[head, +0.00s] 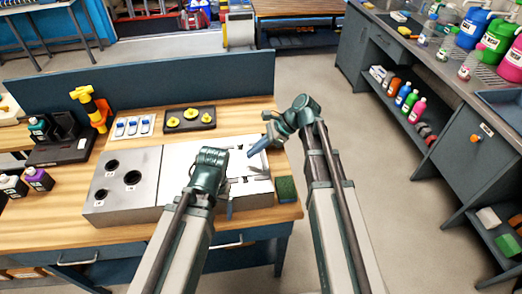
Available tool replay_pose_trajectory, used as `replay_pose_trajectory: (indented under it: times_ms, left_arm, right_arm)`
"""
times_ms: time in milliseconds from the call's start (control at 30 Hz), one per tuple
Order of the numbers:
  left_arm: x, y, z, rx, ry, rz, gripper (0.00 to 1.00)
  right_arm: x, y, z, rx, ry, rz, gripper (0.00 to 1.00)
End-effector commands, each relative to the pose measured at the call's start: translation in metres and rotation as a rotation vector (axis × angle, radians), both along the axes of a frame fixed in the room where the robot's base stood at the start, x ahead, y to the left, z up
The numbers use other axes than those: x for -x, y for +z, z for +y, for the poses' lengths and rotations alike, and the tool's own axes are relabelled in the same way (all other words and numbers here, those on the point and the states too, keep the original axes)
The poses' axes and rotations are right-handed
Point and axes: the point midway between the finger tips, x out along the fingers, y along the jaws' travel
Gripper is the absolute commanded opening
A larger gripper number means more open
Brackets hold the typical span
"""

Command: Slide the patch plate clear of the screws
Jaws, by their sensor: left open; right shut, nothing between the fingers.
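The metal duct box (120,205) lies on the wooden bench, with several round dark holes in its left part. A pale plate (262,187), which looks like the patch plate, lies on the box's right end. Small dark marks near its edges may be screws or slots; they are too small to tell. My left gripper (230,184) is open over the plate's left side, and its wrist hides part of the box. My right gripper (258,150) is shut and empty at the plate's far edge. I cannot tell whether either gripper touches the plate.
A green sponge block (287,189) sits right of the box at the bench edge. Behind the box are a dark tray with yellow knobs (190,118) and a white tray with blue items (133,127). An orange tool (92,108) stands at left. The floor to the right is clear.

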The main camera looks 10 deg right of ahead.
Motion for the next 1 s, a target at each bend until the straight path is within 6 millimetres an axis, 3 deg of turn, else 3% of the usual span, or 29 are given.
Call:
replay_pose_trajectory:
  times_ms: [33,167,400,1000]
  left_arm:
    - [0.0,-0.015,0.0,0.0,0.0,0.0,0.88]
    - [0.0,-0.03,0.0,0.0,0.0,0.0,0.88]
    - [0.0,-0.023,0.0,0.0,0.0,0.0,0.88]
    - [0.0,-0.023,0.0,0.0,0.0,0.0,0.88]
  right_arm:
    - [0.001,-0.015,0.008,0.0,0.004,-0.001,0.0]
    - [0.001,-0.03,0.025,0.0,0.002,-0.001,0.0]
    - [0.0,-0.023,0.055,0.0,0.003,0.0,0.0]
    - [0.0,-0.023,0.07,0.0,0.002,-0.001,0.0]
